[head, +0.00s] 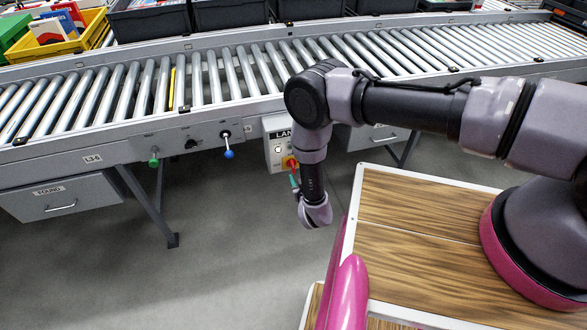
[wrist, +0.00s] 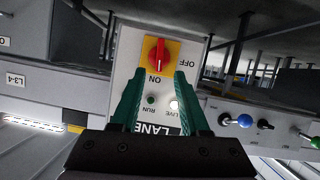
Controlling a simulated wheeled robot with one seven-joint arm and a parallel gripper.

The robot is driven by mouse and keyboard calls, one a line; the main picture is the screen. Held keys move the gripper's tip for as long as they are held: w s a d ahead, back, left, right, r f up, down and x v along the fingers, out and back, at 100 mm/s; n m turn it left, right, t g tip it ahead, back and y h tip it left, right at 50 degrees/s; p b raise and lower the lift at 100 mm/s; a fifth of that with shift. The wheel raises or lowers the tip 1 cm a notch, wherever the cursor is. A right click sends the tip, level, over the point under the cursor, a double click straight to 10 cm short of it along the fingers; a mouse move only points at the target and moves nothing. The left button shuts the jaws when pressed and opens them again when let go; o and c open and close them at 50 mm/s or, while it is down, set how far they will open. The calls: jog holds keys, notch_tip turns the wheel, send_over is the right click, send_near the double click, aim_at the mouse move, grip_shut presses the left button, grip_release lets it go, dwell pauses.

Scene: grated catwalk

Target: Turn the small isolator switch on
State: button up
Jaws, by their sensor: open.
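The small isolator switch is a red rotary knob on a yellow plate, on a grey control box (head: 271,151). In the wrist view, which is upside down, the red knob (wrist: 156,55) lies roughly vertical, in line with the ON label and with OFF to its side. The knob also shows in the head view (head: 290,162), partly behind my arm. My gripper (wrist: 159,76) is open, its two green fingers apart on either side of the box face just short of the knob. Nothing is between them. In the head view its fingertips (head: 295,180) are mostly hidden by my wrist.
A LIVE lamp (wrist: 174,105) glows white beside a dark green RUN lamp (wrist: 151,99). A blue-knobbed lever (head: 228,154), black knob (head: 191,144) and green-knobbed lever (head: 154,162) sit along the conveyor's side. Drawers (head: 60,198) hang below the rollers. The floor in front is clear.

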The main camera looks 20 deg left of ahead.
aim_at(294, 169)
jog(key=x, duration=0.8)
jog(key=shift+c, duration=0.3)
grip_shut()
